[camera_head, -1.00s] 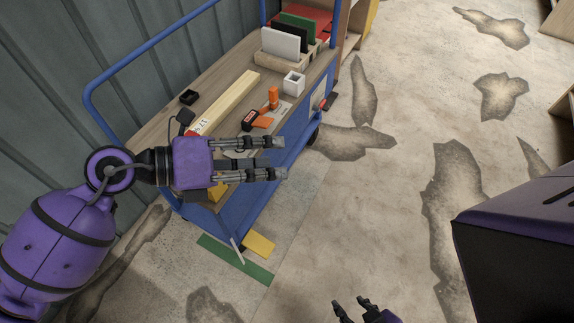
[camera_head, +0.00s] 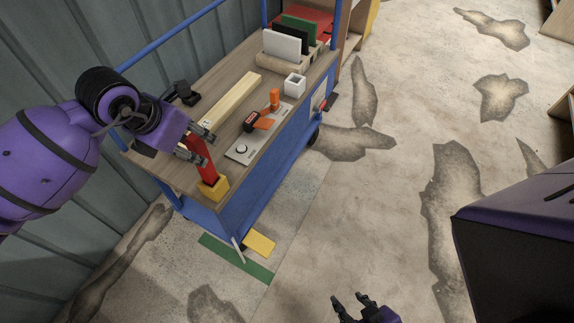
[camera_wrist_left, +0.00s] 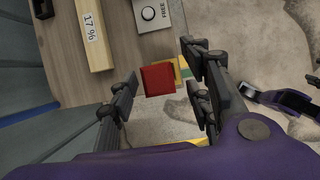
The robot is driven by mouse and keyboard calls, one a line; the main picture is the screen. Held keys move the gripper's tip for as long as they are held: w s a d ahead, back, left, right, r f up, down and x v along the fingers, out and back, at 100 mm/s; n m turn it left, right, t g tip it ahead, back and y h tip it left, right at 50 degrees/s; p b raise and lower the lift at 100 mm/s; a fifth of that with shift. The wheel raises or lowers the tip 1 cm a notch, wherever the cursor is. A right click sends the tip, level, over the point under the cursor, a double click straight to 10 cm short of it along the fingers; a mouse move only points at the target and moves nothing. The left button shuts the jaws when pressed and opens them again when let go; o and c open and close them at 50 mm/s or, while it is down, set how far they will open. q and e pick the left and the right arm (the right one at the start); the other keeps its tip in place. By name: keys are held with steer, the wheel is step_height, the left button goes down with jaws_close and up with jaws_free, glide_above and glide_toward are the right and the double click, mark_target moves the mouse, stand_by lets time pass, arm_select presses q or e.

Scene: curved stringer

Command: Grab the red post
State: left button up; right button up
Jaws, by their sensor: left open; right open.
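The red post (camera_head: 205,162) stands in a yellow base (camera_head: 213,187) at the near corner of the cart top, leaning slightly in the head view. My left gripper (camera_head: 196,143) is at the upper part of the post and open. In the left wrist view the post's red top (camera_wrist_left: 158,80) shows between the spread fingers of the left gripper (camera_wrist_left: 160,92), apart from both. Part of the yellow base (camera_wrist_left: 183,72) shows beside it. My right gripper (camera_head: 352,303) is open and empty over the floor at the bottom of the head view.
The blue cart's wooden top (camera_head: 231,74) holds a pale wooden bar (camera_head: 232,100), a grey plate with a knob (camera_head: 241,150), an orange tool (camera_head: 262,122), a white box (camera_head: 294,83) and a rack of upright panels (camera_head: 284,43). Grey corrugated wall (camera_head: 40,60) stands at left.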

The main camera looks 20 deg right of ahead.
arm_select(q)
steer(key=shift+w+d+f, duration=0.15)
steer(key=shift+d+f, duration=0.05)
steer(key=shift+f, duration=0.5)
jaws_close()
steer(key=shift+r, duration=0.1)
